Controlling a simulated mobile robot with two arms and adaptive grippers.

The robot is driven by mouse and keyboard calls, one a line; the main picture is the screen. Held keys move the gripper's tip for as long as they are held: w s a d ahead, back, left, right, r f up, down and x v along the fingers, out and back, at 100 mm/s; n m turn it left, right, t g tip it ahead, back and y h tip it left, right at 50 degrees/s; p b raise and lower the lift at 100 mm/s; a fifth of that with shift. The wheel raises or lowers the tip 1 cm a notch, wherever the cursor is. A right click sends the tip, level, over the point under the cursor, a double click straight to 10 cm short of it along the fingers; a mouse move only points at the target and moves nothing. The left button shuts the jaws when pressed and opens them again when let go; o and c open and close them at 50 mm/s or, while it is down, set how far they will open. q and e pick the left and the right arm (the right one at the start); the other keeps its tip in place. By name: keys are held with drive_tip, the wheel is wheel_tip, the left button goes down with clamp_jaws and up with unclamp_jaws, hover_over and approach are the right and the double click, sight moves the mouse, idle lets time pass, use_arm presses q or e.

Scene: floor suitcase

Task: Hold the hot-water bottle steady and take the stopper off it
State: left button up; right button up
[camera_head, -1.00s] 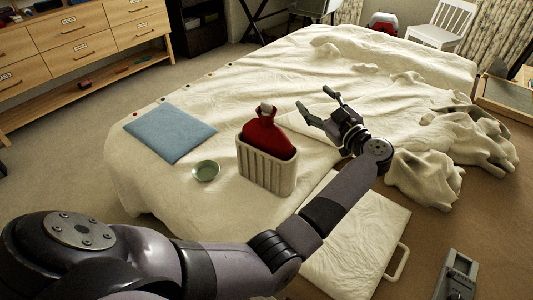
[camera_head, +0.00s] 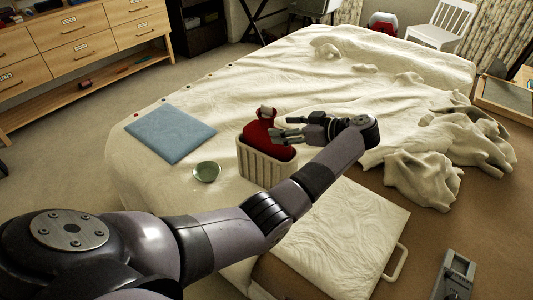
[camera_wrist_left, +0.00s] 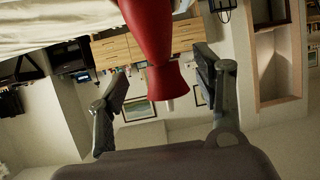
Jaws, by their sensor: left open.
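The red hot-water bottle (camera_head: 260,133) stands upright in a ribbed cream holder (camera_head: 266,170) on the bed. Its pale stopper (camera_head: 267,111) sits in the mouth at the top. My left gripper (camera_head: 282,127) is open, with its fingers pointing left at the bottle's upper part and partly covering its right side. In the left wrist view, which looks upside down, the bottle's flared red neck (camera_wrist_left: 163,76) lies between the two spread fingers, with visible space on both sides. The stopper shows there as a small pale tip (camera_wrist_left: 169,105). My right gripper is not in view.
A small green dish (camera_head: 206,172) and a folded blue cloth (camera_head: 170,134) lie on the bed left of the holder. A cream padded panel with a handle (camera_head: 345,235) is at the near right. Rumpled blankets (camera_head: 425,175) hang off the bed's right side.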

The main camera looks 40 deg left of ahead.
sight(274, 127)
use_arm(q)
drive_tip(key=x, duration=0.7)
drive_tip(key=shift+a, duration=0.15)
drive_tip(key=shift+c, duration=0.2)
clamp_jaws()
idle(0.5)
drive_tip(key=shift+r, duration=0.1)
